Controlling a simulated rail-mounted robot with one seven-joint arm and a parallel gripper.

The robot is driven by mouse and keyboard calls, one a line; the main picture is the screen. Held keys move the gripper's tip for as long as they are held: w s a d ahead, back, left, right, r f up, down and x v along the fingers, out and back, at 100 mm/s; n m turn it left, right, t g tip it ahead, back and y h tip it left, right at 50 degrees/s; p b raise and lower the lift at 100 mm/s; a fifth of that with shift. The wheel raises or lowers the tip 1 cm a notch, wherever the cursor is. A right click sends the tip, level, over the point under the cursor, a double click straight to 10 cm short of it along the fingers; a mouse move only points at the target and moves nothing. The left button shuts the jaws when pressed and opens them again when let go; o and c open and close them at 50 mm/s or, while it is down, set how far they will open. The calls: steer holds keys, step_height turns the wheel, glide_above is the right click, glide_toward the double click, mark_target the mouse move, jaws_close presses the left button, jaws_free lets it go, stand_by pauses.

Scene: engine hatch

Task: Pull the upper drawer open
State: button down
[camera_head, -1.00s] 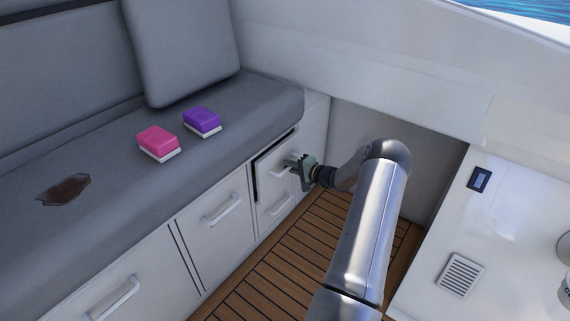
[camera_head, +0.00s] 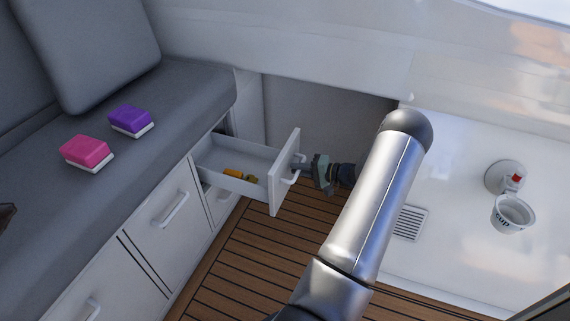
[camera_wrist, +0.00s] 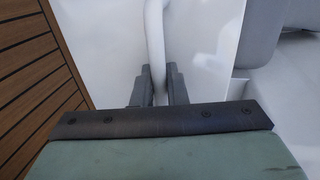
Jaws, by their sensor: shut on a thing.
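The upper drawer (camera_head: 284,180) is pulled well out from the bench front in the head view. Its inside shows, with small orange and yellow items (camera_head: 238,175) lying in it. My gripper (camera_head: 298,168) is at the drawer's front face, shut on its white handle (camera_head: 291,176). In the wrist view the two dark fingers (camera_wrist: 159,88) stand on either side of the handle bar (camera_wrist: 155,45). The far end of the handle runs out of the top of that view. The lower drawer (camera_head: 220,203) is partly hidden beneath the upper one.
A pink sponge (camera_head: 87,152) and a purple sponge (camera_head: 131,120) lie on the grey bench seat. A white counter (camera_head: 450,215) with a cup (camera_head: 512,213) stands at the right. Wooden floor (camera_head: 240,265) is clear between bench and counter.

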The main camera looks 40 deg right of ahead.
steer(key=shift+f+v, duration=0.15)
steer(key=shift+v, duration=0.65)
steer(key=shift+f+v, duration=0.2)
steer(key=shift+v, duration=0.65)
steer(key=shift+s, duration=0.1)
steer(key=c, duration=1.6)
jaws_free()
steer(key=shift+o, duration=0.2)
steer(key=p+v, duration=0.4)
steer(key=v, duration=1.3)
steer(key=shift+s, duration=0.15)
